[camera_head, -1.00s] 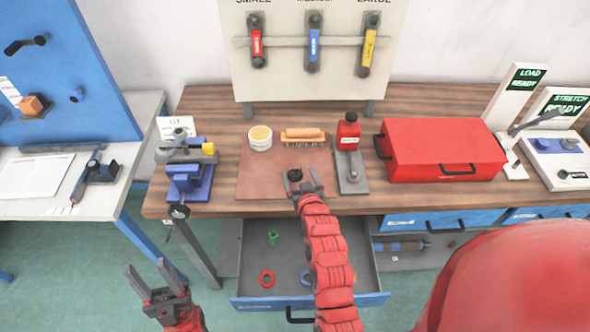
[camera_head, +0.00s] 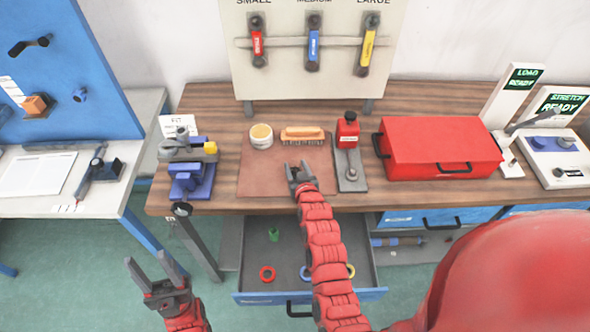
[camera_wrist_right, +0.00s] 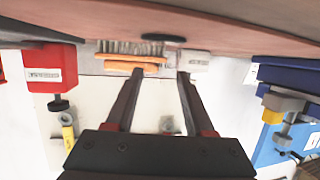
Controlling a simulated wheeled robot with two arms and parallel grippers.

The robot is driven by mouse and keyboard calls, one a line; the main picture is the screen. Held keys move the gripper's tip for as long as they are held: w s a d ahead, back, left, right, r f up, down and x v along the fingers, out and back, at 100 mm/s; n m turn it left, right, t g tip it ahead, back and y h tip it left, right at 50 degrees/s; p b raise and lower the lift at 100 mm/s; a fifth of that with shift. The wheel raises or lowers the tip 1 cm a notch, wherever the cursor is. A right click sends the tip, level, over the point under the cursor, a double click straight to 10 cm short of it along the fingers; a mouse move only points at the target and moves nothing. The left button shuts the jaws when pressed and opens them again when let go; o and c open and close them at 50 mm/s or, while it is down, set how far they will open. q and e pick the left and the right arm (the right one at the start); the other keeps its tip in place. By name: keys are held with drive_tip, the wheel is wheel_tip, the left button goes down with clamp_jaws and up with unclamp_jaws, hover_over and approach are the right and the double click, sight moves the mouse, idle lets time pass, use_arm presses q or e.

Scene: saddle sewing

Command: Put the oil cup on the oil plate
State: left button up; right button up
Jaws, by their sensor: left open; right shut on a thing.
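My right gripper (camera_head: 299,174) is over the front part of the brown mat (camera_head: 261,177). It is shut on a small dark round piece, mostly hidden between the fingers; a dark disc (camera_wrist_right: 163,37) shows beyond the fingertips in the right wrist view. I cannot tell for sure that this is the oil cup. A red labelled container with a black top (camera_head: 348,128) stands on a grey plate (camera_head: 351,178), right of my right gripper. A white tin with yellow contents (camera_head: 261,136) stands on the mat. My left gripper (camera_head: 152,270) is open and empty, low in front of the bench.
An orange brush (camera_head: 303,133) lies at the mat's back. A blue vise (camera_head: 188,178) is left, a red toolbox (camera_head: 440,148) right. An open drawer (camera_head: 254,270) with several rings is below my right arm. Much of the mat is clear.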

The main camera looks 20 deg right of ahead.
clamp_jaws()
drive_tip(key=shift+r, duration=0.1)
